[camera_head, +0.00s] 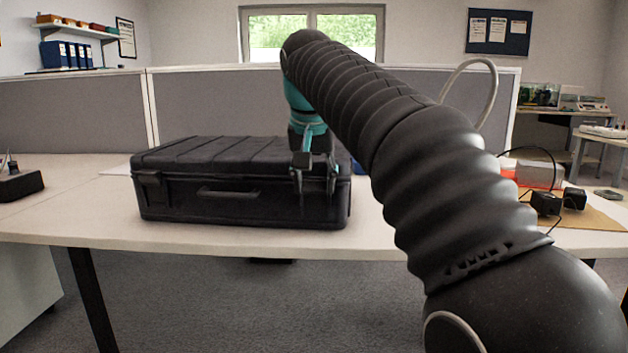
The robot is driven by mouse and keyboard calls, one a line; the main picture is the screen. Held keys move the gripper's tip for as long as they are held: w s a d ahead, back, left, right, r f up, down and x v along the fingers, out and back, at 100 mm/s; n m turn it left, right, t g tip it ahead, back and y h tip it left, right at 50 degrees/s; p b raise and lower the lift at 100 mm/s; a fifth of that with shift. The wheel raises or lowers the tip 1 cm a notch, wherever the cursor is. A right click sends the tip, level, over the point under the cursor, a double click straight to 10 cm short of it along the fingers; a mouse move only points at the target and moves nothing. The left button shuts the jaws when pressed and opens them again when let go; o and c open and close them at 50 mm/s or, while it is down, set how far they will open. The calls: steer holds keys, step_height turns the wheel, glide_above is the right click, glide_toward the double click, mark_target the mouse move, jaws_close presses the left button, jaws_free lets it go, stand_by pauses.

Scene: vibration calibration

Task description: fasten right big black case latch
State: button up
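The big black case (240,205) lies closed on the white table, with its handle (228,193) on the front side. Its left latch (149,179) shows at the front left corner. My gripper (315,188) is at the front right of the case, over the spot where the right latch sits. The fingers point down in front of the lid's edge. The right latch is mostly hidden behind the fingers, so I cannot tell its position or whether the fingers touch it. The finger gap is too small and dark to read.
The white table (80,225) has free room left of the case. A small black box (20,185) stands at the far left. Black cube-shaped devices (546,204) with a cable lie on a brown board at the right. Grey partitions (205,108) stand behind the table.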

steer(key=shift+r+g+p, duration=0.3)
steer(key=shift+r+p, duration=0.05)
steer(key=shift+p, duration=0.75)
steer(key=p, duration=0.2)
steer(key=g+p, duration=0.1)
steer(key=p, duration=0.2)
steer(key=shift+w+r, duration=0.2)
steer(key=shift+w, duration=0.1)
steer(key=g+p, duration=0.1)
steer(key=p, duration=0.1)
steer(key=g+p, duration=0.1)
steer(key=p, duration=0.1)
steer(key=shift+w+p, duration=0.25)
steer(key=shift+p, duration=0.1)
steer(key=shift+w+f+g+p, duration=0.15)
steer(key=shift+g+p, duration=0.35)
steer(key=shift+g, duration=0.1)
steer(key=o, duration=1.2)
steer(key=shift+c, duration=0.2)
steer(key=shift+w+r, duration=0.1)
steer(key=shift+r, duration=3.65)
